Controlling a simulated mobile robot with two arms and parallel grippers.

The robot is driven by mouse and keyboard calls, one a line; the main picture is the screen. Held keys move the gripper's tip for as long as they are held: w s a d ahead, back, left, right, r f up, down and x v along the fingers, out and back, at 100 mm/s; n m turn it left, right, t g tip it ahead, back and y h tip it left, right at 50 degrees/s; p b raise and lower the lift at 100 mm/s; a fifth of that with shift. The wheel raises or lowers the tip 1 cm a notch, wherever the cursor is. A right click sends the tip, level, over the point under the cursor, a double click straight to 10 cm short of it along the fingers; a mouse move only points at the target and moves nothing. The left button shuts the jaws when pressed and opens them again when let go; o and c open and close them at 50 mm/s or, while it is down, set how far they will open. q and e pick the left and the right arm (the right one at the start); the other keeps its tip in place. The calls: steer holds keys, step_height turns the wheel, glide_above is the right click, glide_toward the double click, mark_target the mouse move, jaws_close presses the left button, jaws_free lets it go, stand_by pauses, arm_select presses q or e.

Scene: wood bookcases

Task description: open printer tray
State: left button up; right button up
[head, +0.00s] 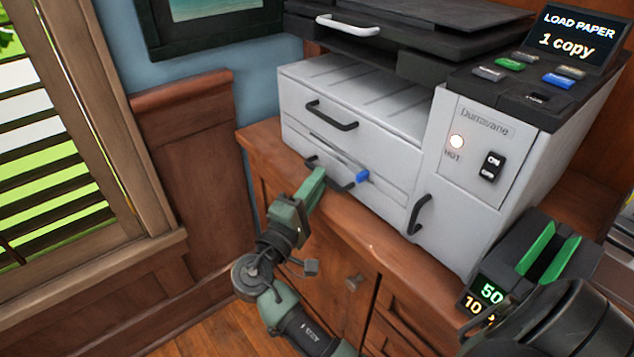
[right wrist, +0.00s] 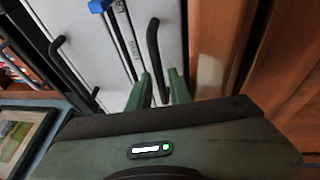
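The printer (head: 345,120) is a pale grey machine standing on a wooden cabinet. Its lower front drawer (head: 385,180) looks closed, flush with the front, and has a dark bar handle (head: 345,186) and a blue tab (head: 362,177). My right gripper (head: 314,183) is at this lower handle. In the right wrist view its two green fingers (right wrist: 160,88) stand close on either side of the handle (right wrist: 153,45), with only a narrow gap; the blue tab (right wrist: 98,5) is beyond them. My left gripper is not in view.
Above is a second drawer handle (head: 331,115); another handle (head: 418,214) is on the right front. The display (head: 577,40) reads "LOAD PAPER 1 copy". A dark device with green strips (head: 537,248) stands at right. Cabinet doors (head: 325,265) lie below, a window at left.

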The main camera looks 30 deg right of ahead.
steer(key=shift+d, duration=0.15)
jaws_close()
stand_by(1.4)
